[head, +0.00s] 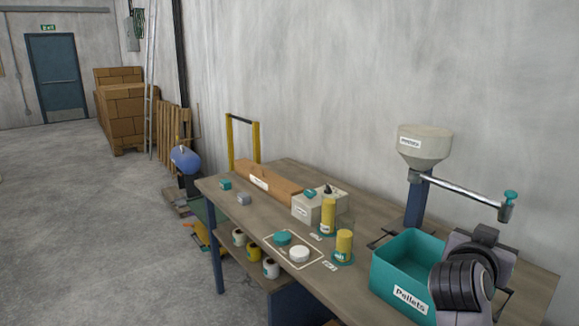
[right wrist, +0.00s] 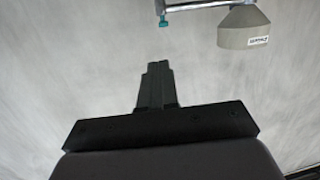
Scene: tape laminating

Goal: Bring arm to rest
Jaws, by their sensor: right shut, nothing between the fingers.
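My right gripper (right wrist: 158,84) shows in the right wrist view with its two dark fingers together and nothing between them. It points at the bare grey wall. In the head view my right arm shows at the lower right, in front of the teal Pellets bin (head: 391,277); its fingers cannot be made out there. My left gripper is not in view. The workbench (head: 350,205) runs from the middle to the lower right of the head view.
A hopper (head: 424,146) with a pipe stands at the back right; it also shows in the right wrist view (right wrist: 245,27). Two yellow cylinders (head: 344,245), teal and white discs (head: 299,254), a grey box (head: 307,206) and a wooden beam (head: 268,182) are on the bench. Open floor (head: 100,230) lies left.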

